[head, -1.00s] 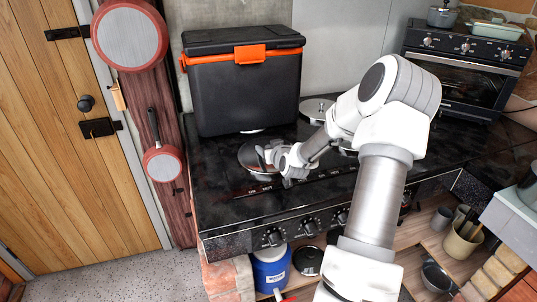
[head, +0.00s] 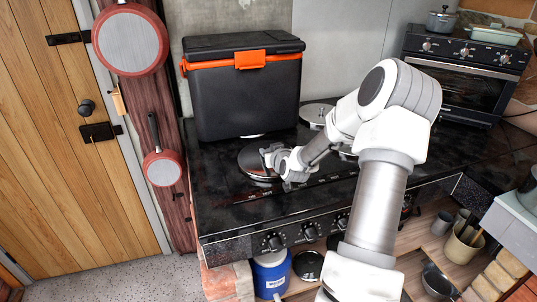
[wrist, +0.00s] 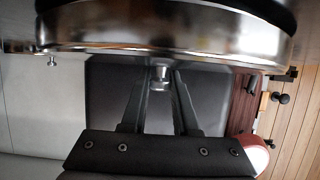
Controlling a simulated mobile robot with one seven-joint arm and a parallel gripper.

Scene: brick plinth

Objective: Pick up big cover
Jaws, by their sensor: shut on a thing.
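The big cover (head: 253,166) is a round dark disc with a shiny rim on the left of the black cooker top, in front of the black box. My gripper (head: 268,156) is at its right side and partly hides it. In the wrist view the cover's broad chrome rim (wrist: 200,40) fills the top. My gripper's fingers (wrist: 160,85) are shut on a small metal knob (wrist: 161,72) at the rim. I cannot tell whether the cover is raised off the cooker.
A black box with an orange latch (head: 247,90) stands right behind the cover. Another round silver cover (head: 316,112) lies further back, partly behind my arm. Clear cooker top (head: 220,205) lies at the front left. A black oven (head: 465,65) stands at the back right.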

